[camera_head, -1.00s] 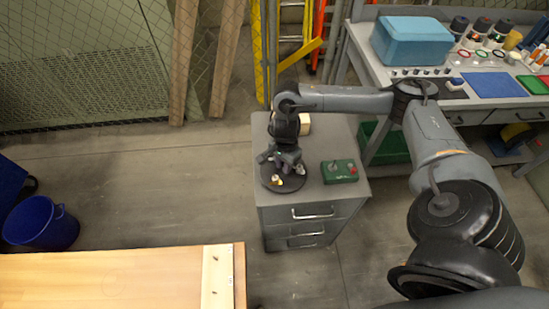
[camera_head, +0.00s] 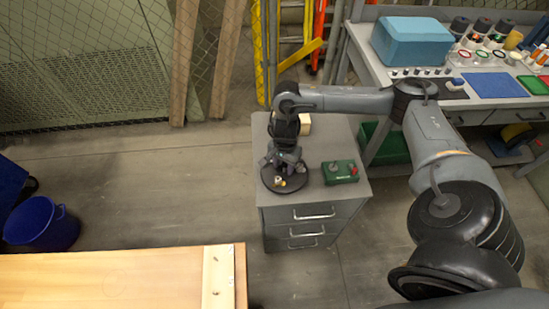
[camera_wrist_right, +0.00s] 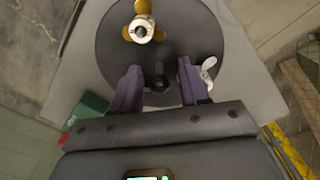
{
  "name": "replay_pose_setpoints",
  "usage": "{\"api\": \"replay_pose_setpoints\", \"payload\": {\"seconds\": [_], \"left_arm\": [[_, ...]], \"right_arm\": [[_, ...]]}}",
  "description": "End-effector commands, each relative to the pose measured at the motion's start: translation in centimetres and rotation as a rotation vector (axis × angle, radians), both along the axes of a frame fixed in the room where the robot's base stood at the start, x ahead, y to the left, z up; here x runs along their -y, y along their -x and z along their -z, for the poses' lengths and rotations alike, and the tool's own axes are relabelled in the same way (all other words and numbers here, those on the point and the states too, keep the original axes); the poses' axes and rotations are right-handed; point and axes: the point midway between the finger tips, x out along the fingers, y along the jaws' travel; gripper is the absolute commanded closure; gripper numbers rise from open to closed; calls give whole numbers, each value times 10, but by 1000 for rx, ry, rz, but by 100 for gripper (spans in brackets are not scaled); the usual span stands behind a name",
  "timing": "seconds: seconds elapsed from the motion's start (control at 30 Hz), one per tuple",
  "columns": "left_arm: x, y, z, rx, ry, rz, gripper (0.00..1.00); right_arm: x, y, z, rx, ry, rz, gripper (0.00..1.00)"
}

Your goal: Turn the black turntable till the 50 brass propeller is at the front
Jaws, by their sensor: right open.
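The black turntable (camera_head: 304,188) sits on top of a grey drawer cabinet and also shows as a disc in the right wrist view (camera_wrist_right: 190,40). A brass propeller (camera_wrist_right: 144,8) with a pale hub lies near the disc's top edge there; in the head view the propeller (camera_head: 281,183) is on the front part. I cannot read a number on it. A pale grey propeller (camera_wrist_right: 208,72) lies at the disc's right, partly behind a finger. My right gripper (camera_wrist_right: 158,88) is open over the disc, its fingers apart on either side of a dark central knob (camera_wrist_right: 158,72). My left gripper is not seen.
On the grey cabinet (camera_head: 335,205) a green control box (camera_head: 340,171) stands right of the turntable and a pale block (camera_head: 305,124) behind it. A workbench (camera_head: 420,85) stands at the right. A wooden table (camera_head: 120,275) is at front left, with clear floor between.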

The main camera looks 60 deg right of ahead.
Motion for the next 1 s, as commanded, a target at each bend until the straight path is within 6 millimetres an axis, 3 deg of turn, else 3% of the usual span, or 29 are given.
{"api": "replay_pose_setpoints", "payload": {"seconds": [0.43, 1.0], "left_arm": [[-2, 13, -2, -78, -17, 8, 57], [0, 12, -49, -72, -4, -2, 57]], "right_arm": [[1, 0, -36, 0, 1, 1, 55], [1, 0, -81, -1, 1, 1, 55]]}}
